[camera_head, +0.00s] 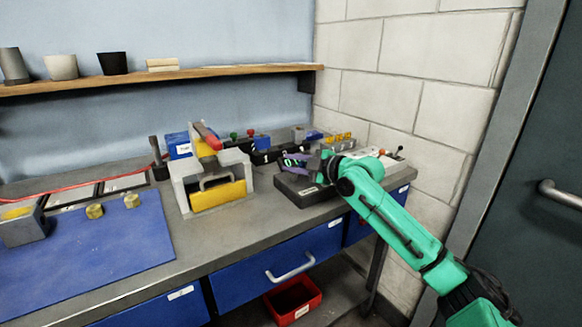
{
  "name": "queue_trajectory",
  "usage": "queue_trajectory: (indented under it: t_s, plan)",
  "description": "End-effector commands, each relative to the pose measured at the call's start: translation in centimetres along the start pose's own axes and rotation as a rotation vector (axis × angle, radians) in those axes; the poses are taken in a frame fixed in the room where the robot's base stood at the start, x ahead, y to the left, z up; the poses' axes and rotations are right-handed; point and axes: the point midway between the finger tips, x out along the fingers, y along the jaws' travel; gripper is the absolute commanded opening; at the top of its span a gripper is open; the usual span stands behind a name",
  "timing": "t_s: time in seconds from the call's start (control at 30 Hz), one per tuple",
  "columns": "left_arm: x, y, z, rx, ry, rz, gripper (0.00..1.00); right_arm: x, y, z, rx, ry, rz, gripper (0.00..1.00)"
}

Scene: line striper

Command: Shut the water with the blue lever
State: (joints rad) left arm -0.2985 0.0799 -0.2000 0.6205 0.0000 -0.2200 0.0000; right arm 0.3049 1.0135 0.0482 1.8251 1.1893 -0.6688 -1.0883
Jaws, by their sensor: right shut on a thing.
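A dark block (303,196) sits near the right end of the bench. My right gripper (310,166) is just above it, reached in from the right by the green arm. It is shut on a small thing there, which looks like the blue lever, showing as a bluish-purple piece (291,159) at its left. The fingers hide most of the lever, so its exact angle cannot be told. My left gripper is not in view.
A grey and yellow fixture (218,190) with a red-handled arm stands left of the block. Small items with coloured knobs (250,134) line the back. A blue mat (90,250) covers the left bench. A red bin (293,299) is below. The bench front is clear.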

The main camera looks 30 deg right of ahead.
Motion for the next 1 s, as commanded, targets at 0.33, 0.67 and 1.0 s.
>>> queue_trajectory:
  t_s: [0.33, 0.67, 1.0]
  plan:
    - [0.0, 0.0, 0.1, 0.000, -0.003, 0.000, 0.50, 0.1, -0.3, 0.3, 0.003, -0.005, -0.007, 0.58]
    - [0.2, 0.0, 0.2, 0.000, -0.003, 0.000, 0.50, -0.3, -0.3, 0.3, 0.003, -0.003, -0.005, 0.58]
    - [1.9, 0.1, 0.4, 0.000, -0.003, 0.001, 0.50, -4.4, -0.5, 0.4, 0.005, -0.002, -0.007, 0.58]
